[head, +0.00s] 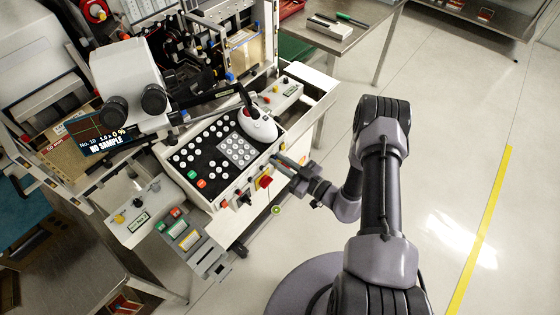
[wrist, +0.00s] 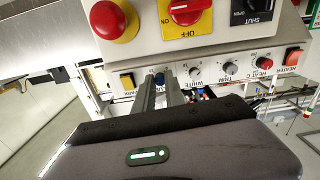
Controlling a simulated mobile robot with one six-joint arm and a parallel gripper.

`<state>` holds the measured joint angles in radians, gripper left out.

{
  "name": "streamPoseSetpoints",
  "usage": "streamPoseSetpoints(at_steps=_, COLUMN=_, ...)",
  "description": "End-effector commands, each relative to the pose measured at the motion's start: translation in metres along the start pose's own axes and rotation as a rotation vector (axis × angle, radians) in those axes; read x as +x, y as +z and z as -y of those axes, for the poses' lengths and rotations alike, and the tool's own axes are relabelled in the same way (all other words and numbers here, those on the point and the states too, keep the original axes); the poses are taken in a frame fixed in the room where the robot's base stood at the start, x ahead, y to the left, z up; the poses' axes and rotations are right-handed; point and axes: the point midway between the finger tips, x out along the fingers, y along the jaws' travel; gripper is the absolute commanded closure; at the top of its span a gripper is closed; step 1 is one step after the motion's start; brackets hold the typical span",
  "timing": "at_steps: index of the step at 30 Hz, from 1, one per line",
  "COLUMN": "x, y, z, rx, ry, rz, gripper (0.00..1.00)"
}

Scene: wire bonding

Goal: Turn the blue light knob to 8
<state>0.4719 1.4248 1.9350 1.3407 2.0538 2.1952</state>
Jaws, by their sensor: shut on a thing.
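My gripper (wrist: 161,87) is shut on the blue knob, with one finger on each side. Its pointer and scale are hidden by the fingers, so I cannot tell its setting. In the head view my gripper (head: 275,160) reaches the front right edge of the console, and the knob cannot be made out there.
Above are a red emergency button (wrist: 108,19) and a red rotary switch (wrist: 187,9). Floor (head: 450,130) right of my arm is clear.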

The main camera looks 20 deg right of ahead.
Motion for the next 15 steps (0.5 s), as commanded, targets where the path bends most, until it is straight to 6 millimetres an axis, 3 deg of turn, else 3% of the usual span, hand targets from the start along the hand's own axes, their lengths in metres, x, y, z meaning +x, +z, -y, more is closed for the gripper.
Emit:
streamPoseSetpoints(at_steps=14, x=-0.0002, y=0.0004, z=0.0003, rx=0.015, ry=0.0, rz=0.001, gripper=1.0)
streamPoseSetpoints(at_steps=15, x=-0.0002, y=0.0004, z=0.0003, rx=0.015, ry=0.0, rz=0.001, gripper=0.84)
